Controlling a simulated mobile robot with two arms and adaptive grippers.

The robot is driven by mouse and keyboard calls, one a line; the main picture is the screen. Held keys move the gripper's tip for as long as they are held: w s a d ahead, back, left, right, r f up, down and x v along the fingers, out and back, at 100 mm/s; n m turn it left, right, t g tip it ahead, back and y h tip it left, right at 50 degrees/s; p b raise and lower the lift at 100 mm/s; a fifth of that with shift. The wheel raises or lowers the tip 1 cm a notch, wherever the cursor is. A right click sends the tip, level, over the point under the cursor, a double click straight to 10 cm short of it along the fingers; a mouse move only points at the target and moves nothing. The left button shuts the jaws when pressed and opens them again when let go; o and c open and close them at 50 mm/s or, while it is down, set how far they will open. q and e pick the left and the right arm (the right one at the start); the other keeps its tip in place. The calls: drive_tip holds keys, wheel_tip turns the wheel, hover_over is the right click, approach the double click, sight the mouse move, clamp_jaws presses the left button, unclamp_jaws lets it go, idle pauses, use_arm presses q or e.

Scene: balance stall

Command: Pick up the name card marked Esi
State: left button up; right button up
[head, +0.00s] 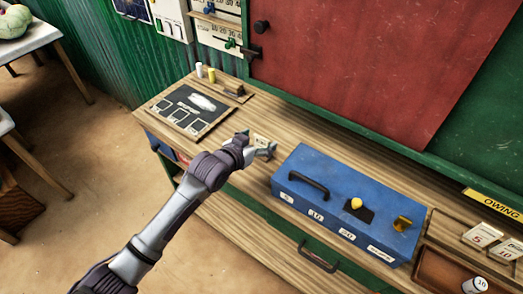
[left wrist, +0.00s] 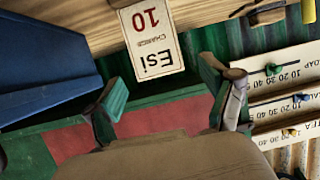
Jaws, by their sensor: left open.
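The name card marked Esi (left wrist: 152,40) is cream with black letters and a red 10. In the left wrist view it shows upside down, at the counter, ahead of the gap between my fingers. In the head view a small pale part of it (head: 261,139) shows between the fingertips of my left gripper (head: 258,145). My left gripper is open, with green-tipped fingers apart (left wrist: 166,85) and nothing held. I cannot tell how far the card is from the fingertips. My right gripper is not in view.
A blue cash box (head: 335,200) with a black handle stands on the counter just right of my gripper. A dark slate board (head: 182,128) lies to the left. Cards marked 5 and 10 (head: 480,236) lie near the yellow OWING sign (head: 492,203). A red panel (head: 370,70) rises behind.

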use_arm(q)
drive_tip(key=shift+x, duration=1.15)
drive_tip(key=shift+a, duration=0.1)
drive_tip(key=shift+r, duration=0.1)
drive_tip(key=c, duration=1.4)
drive_tip(key=shift+o, duration=0.2)
drive_tip(key=shift+s, duration=0.1)
drive_tip(key=shift+r, duration=0.1)
